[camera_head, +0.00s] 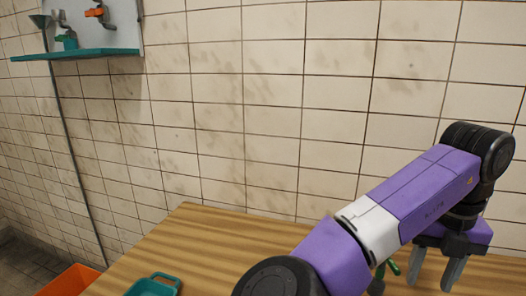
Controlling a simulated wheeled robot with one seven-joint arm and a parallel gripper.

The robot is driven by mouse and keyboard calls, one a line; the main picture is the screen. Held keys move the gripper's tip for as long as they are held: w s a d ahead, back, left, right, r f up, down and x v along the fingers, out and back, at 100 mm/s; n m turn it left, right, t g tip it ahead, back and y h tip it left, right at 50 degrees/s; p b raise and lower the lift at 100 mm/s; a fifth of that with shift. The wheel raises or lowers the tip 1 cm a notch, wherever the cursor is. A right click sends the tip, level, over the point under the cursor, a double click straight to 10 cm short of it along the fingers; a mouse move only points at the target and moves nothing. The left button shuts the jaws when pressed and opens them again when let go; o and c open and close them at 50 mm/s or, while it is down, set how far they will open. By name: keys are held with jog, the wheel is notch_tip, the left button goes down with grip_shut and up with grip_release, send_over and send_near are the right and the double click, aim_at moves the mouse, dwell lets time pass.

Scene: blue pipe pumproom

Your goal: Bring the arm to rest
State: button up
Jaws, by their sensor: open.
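My gripper (433,270) is at the lower right, at the end of my purple and white arm. Its two grey fingers point down and are spread apart over the right part of the wooden table (215,243). I see nothing between the fingers. My arm reaches from the bottom middle up to the right and bends down at a black joint. It hides part of the table.
A teal tray (154,286) lies at the table's front left edge. An orange bin (68,281) stands left of the table. A small green thing (394,268) shows beside my arm. A tiled wall (290,100) closes the back, with a teal shelf (80,54) at upper left.

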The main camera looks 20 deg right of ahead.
jog(key=w+d+r+n+t+h, duration=0.3)
jog(key=d+r+n+h, duration=0.4)
jog(key=d+n, duration=0.15)
jog(key=w+d+r+n+t+h, duration=0.3)
jog(key=d+r+n+h, duration=0.5)
jog(key=d, duration=0.1)
jog(key=w+a+r+n+t, duration=0.2)
jog(key=w+a+n+t, duration=0.1)
jog(key=a+n+t, duration=0.85)
jog(key=s+a+f+n+t+y, duration=0.2)
jog(key=s+a+f+n+y, duration=0.1)
jog(key=a+f+n+y, duration=0.4)
jog(key=s+a+f+n+t+y, duration=0.2)
jog(key=s+a+f+n+y, duration=0.3)
jog(key=a+n, duration=0.4)
jog(key=s+a+f+g+y, duration=0.1)
jog(key=s+a+f+g, duration=0.2)
jog(key=s+f, duration=0.7)
jog(key=s+a+f+g+y, duration=0.2)
jog(key=s+a+f+g, duration=0.2)
jog(key=s, duration=1.2)
jog(key=a+f, duration=0.3)
jog(key=f, duration=0.2)
jog(key=shift+s+a+f+m, duration=0.15)
jog(key=shift+a+f+m, duration=0.2)
jog(key=shift+f+m, duration=0.05)
